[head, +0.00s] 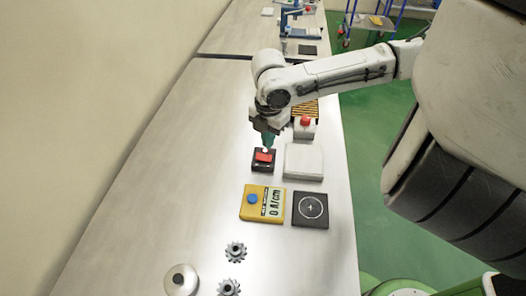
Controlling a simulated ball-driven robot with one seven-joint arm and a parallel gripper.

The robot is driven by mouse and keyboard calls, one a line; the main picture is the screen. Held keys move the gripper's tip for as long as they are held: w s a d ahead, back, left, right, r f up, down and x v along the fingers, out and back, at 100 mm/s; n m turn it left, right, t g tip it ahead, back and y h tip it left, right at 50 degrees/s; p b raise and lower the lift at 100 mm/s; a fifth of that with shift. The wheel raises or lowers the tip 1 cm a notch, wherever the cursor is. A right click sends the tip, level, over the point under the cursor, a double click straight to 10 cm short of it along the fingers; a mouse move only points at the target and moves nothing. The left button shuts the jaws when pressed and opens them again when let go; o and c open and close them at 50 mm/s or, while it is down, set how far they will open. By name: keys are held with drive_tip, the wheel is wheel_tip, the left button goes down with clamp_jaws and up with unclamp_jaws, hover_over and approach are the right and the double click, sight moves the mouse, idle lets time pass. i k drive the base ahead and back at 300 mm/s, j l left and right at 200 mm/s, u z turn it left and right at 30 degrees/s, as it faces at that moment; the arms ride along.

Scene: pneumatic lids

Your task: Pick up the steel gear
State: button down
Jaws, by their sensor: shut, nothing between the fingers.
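Two grey toothed gears lie on the table near the bottom of the head view. One gear (236,251) is slightly farther from me and the other gear (229,287) sits just below it, close to the picture's lower edge. I cannot tell their material for sure. My gripper (267,147) points down, shut and empty. It is over a small black box with a red top (263,157), well beyond the gears. I cannot tell whether the fingertips touch the box.
A round pale lid-like thing with a knob (181,281) stands left of the gears. A yellow device with a blue button (253,205) and a black square pad with a circle (310,209) lie between gears and gripper. A white box (304,161) is beside the black box. The table's left side (150,190) is clear.

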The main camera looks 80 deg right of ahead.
sight(236, 251)
drive_tip(key=k, duration=1.5)
